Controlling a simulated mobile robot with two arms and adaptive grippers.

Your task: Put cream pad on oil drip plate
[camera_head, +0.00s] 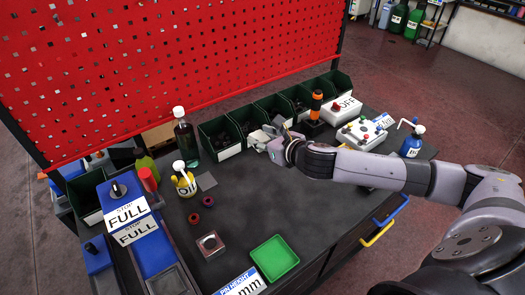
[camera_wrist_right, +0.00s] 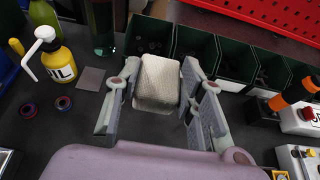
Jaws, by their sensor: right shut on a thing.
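The cream pad (camera_wrist_right: 158,82) is a beige, rounded block between the fingers of my right gripper (camera_wrist_right: 160,68) in the right wrist view. The gripper is shut on it, in front of the green bins. In the head view my right gripper (camera_head: 268,138) is near the back of the table, and the pad is hard to make out there. A flat grey square plate (camera_head: 206,181), likely the oil drip plate, lies bare beside the yellow oil bottle (camera_head: 184,182). The plate also shows in the wrist view (camera_wrist_right: 91,79), left of the gripper. My left gripper is not in view.
Green bins (camera_head: 220,139) line the back below the red pegboard (camera_head: 170,70). A dark green bottle (camera_head: 186,138) stands behind the oil bottle. Red and blue rings (camera_head: 208,201) and a green tray (camera_head: 275,258) lie nearer.

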